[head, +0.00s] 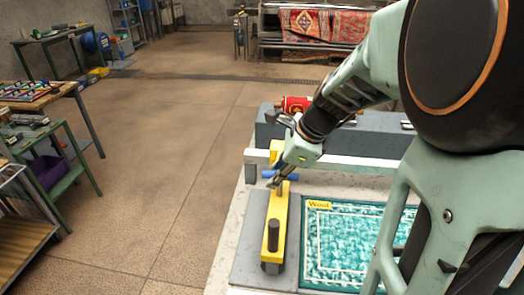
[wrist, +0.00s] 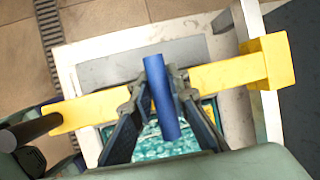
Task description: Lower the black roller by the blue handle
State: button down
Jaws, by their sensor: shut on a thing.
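The blue handle (head: 267,174) is a short bar on a yellow arm (head: 280,212), beside the grey press frame. My gripper (head: 277,183) is shut on it; in the wrist view the blue handle (wrist: 161,97) lies between my two fingers (wrist: 155,95). The black roller (head: 273,236) is a dark cylinder at the near end of the yellow arm. In the wrist view the black roller (wrist: 30,130) shows at the left end of the yellow arm (wrist: 85,111). Whether it touches the surface below is unclear.
A green and white rug (head: 345,245) labelled Wool lies on the pale table, right of the yellow arm. A grey crossbar (head: 345,164) and a red spool (head: 296,104) stand behind. Side benches (head: 55,130) are at left, with clear floor (head: 165,150) between.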

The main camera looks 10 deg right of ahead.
aim_at(286, 199)
jog(key=shift+s+f, duration=0.3)
jog(key=shift+f, duration=0.2)
jog(key=c, duration=1.8)
grip_release()
jog(key=shift+w, duration=0.2)
jog(key=shift+c, duration=0.2)
jog(key=shift+r, duration=0.1)
jog(key=shift+r, duration=0.2)
jog(key=v, duration=0.7)
jog(key=shift+d+r, duration=0.1)
jog(key=shift+r, duration=0.05)
